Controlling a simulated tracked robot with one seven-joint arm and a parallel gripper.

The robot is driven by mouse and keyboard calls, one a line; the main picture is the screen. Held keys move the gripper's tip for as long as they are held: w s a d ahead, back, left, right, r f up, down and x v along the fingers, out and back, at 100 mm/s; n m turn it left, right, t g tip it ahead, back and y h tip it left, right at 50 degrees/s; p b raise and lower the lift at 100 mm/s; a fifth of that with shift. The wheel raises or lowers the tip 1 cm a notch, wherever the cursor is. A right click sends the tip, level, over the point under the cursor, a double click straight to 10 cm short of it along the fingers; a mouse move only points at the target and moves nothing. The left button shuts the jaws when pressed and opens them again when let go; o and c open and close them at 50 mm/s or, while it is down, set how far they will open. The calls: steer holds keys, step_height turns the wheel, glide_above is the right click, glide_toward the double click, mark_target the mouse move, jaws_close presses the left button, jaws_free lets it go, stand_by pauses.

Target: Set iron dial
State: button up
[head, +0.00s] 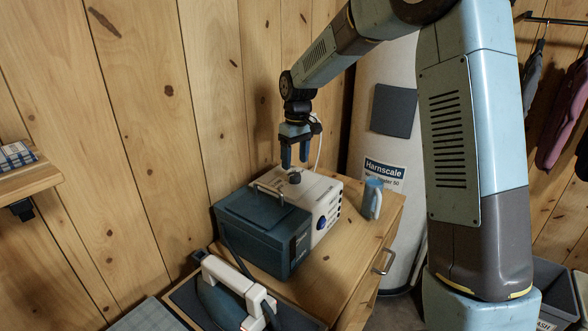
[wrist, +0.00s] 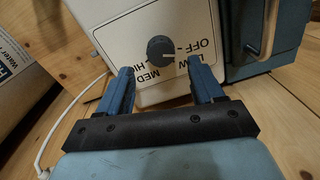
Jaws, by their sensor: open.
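A dark round dial (wrist: 161,49) sits on a white panel printed OFF, LOW, MED and HIGH. Its pale mark points right, towards the OFF and LOW side; I cannot tell exactly which. In the head view the dial (head: 294,178) is on top of a white box (head: 328,196), below my gripper (head: 294,164). My gripper points down and is open and empty. In the wrist view its fingertips (wrist: 160,78) are apart, one either side of the dial and nearer the camera, not closed on it. A white and dark iron (head: 226,292) lies at the front.
A dark blue box (head: 262,232) with a handle stands right against the white box, which also has a blue knob (head: 321,223). A white cable hangs by my gripper. A tank is behind.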

mark_target(296, 173)
step_height(296, 173, up, 9)
steer(key=shift+w+d, duration=0.2)
stand_by(0.4)
steer(key=s+d+r+m+t, duration=0.2)
steer(key=s+d+r, duration=0.3)
steer(key=s, duration=0.4)
steer(key=s+d+r+m+t, duration=0.1)
steer(key=s+d+r+m, duration=0.15)
steer(key=s+d, duration=0.45)
steer(key=s+d+f+m+t, duration=0.1)
steer(key=s+d+m, duration=0.1)
steer(key=s, duration=0.7)
steer(key=s+d+f+m+t, duration=0.1)
steer(key=s+d, duration=0.3)
steer(key=s, duration=0.6)
steer(key=shift+d+f+m+t, duration=0.3)
steer(key=shift+d+m+t, duration=0.05)
steer(key=shift+m+t, duration=0.15)
